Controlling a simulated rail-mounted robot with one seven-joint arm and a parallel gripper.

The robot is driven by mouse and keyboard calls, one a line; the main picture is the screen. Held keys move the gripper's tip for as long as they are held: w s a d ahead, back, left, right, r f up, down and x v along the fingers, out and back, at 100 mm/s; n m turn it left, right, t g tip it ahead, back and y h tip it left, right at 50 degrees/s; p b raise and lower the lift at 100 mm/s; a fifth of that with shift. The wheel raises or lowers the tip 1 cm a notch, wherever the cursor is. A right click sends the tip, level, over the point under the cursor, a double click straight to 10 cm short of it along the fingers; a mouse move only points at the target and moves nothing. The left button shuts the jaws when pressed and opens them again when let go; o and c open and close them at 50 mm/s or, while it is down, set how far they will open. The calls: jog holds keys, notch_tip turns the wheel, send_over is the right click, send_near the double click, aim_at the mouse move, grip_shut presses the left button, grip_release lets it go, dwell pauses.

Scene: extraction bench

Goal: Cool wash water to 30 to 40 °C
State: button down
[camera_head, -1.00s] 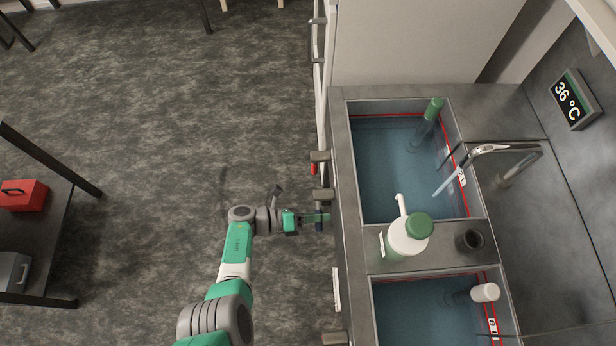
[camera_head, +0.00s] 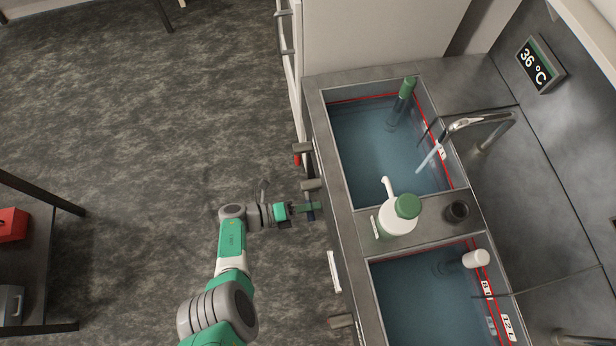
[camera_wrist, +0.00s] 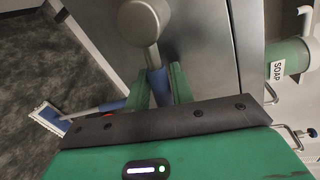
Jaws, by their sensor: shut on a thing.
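My gripper (camera_head: 312,208) is at the front face of the bench, beside the grey tap knobs. In the wrist view its green fingers (camera_wrist: 160,86) are shut around the blue stem (camera_wrist: 157,84) of a grey knob (camera_wrist: 146,22). The metal faucet (camera_head: 470,122) runs a stream of water (camera_head: 429,158) into the upper basin (camera_head: 365,150), which holds bluish water. The display (camera_head: 540,64) behind the faucet reads 36 °C. A green-capped tube (camera_head: 403,95) stands tilted in the upper basin.
The lower basin (camera_head: 415,300) holds water and a white-capped item (camera_head: 476,259). A red-marked knob (camera_head: 303,147) is farther along the front. Open floor lies left.

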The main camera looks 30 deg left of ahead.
jog(key=c, duration=1.3)
grip_release()
jog(key=shift+o, duration=0.2)
jog(key=shift+s, duration=0.1)
jog(key=p+v, duration=0.1)
jog(key=v, duration=0.6)
jog(key=shift+s+a, duration=0.25)
jog(key=shift+r, duration=0.1)
